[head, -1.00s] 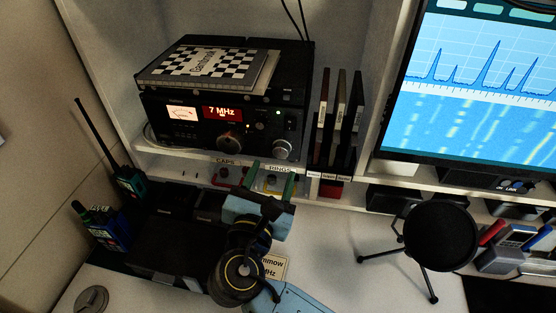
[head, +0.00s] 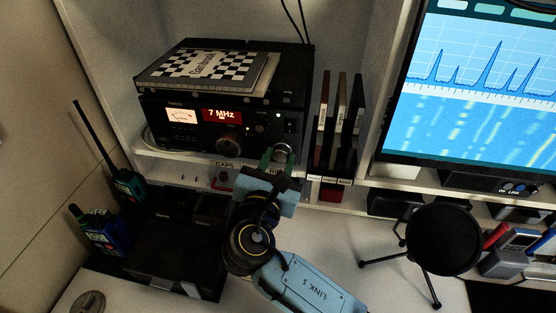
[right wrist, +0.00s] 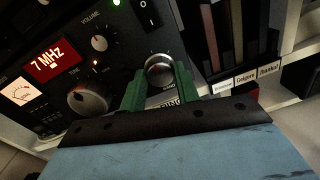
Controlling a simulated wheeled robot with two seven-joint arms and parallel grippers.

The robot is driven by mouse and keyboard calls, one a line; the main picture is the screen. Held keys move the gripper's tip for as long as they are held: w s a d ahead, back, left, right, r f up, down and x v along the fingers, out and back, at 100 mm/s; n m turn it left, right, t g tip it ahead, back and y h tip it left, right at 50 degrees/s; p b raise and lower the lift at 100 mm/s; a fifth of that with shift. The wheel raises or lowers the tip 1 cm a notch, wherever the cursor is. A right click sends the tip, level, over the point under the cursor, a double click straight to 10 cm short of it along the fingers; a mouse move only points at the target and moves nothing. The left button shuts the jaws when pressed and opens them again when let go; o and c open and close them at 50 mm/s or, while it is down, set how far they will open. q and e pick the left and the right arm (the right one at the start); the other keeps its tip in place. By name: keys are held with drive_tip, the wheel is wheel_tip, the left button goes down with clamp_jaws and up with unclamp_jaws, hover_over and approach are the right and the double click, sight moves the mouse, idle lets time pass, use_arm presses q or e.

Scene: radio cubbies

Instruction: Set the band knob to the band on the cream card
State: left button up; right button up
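The black radio (head: 180,128) sits in the cubby, and its red display (head: 222,115) reads 7 MHz. The silver band knob (head: 283,150) is at the lower right of its front; it also shows in the right wrist view (right wrist: 159,71), with its lettering mostly hidden. My right gripper (head: 278,160) is at this knob. In the right wrist view its green fingers (right wrist: 161,76) stand apart, one on each side of the knob, looking open; contact is not clear. The cream card is hidden behind my right arm. My left gripper is out of view.
The larger tuning knob (right wrist: 88,100) and a small volume knob (right wrist: 99,43) are left of the fingers. Upright books (head: 340,120) stand to the right. A checkered book (head: 205,66) lies on the radio. A round black object on a tripod (head: 442,238) stands on the desk.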

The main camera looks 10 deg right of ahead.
drive_tip(key=shift+c, duration=0.6)
